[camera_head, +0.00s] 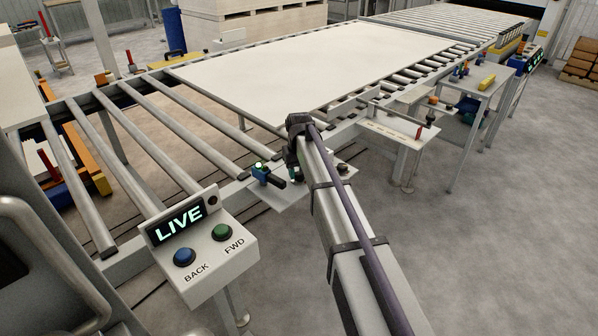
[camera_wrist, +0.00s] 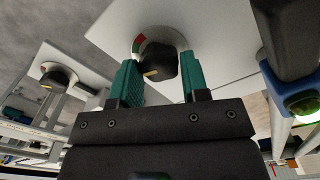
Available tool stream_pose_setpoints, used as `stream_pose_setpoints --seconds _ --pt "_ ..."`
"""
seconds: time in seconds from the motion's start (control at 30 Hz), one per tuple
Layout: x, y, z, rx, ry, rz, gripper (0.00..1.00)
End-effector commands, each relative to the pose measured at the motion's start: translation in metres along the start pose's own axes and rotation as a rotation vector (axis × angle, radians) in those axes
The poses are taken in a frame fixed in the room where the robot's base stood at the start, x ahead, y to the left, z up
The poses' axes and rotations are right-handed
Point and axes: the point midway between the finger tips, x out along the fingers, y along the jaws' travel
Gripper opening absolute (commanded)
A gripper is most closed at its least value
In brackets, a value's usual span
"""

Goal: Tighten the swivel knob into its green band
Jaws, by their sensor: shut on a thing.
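The swivel knob (camera_wrist: 160,66) is black with a tan pointer mark, and sits on a round dial on a white plate (camera_wrist: 112,32) in the wrist view. My gripper (camera_wrist: 162,57) has its two teal fingers on either side of the knob and is shut on it. A red part of the dial's band (camera_wrist: 140,41) shows at the knob's upper left. In the head view my arm hides most of the gripper and knob.
A second black knob on a dial (camera_wrist: 58,77) stands left in the wrist view. A blue device with a green light (camera_head: 264,173) is close beside the arm. A control box (camera_head: 203,247) reads LIVE. A large pale panel (camera_head: 310,65) lies on the rollers.

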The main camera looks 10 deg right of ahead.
Motion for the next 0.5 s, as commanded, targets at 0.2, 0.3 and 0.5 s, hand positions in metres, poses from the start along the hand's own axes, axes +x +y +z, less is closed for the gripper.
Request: stream_pose_setpoints --seconds 0.2,0.3,0.5 --pt "0.0005 -0.0001 0.0011 0.0 -0.002 0.0 0.18" --pt "0.0005 -0.0001 0.0011 0.0 -0.002 0.0 0.46" --pt "0.0003 -0.0001 0.0007 -0.001 -0.001 0.0 0.66"
